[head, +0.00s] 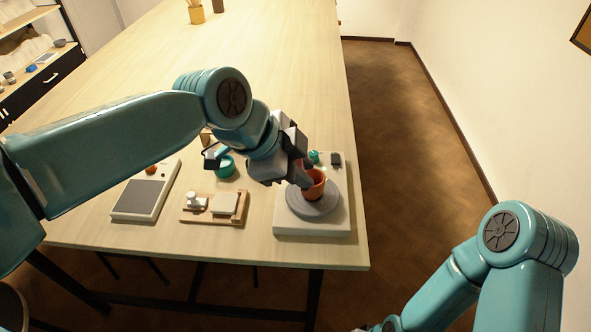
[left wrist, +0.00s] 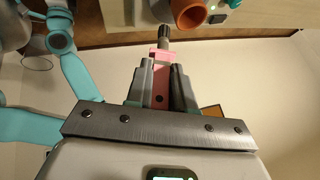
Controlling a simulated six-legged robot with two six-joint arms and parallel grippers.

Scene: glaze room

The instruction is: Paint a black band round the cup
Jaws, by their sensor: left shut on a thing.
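The orange cup (head: 317,183) stands upright on the round grey wheel head (head: 318,209) of a pale banding wheel. In the left wrist view, the cup (left wrist: 191,16) shows at the top edge, partly cut off. My left gripper (head: 303,181) is at the cup's left side. In the left wrist view my left gripper (left wrist: 163,78) is shut on a pink-handled brush (left wrist: 161,70). Its dark tip points at the cup, close to the wall; I cannot tell whether it touches. The gripper hides the brush in the head view. My right gripper is out of view.
A teal knob (head: 314,156) and a dark block (head: 336,159) are on the wheel's base. A teal pot (head: 225,166) stands behind a wooden tray (head: 186,214) with pale items. A flat grey-topped device (head: 139,197) lies left. The table's right edge is close to the wheel.

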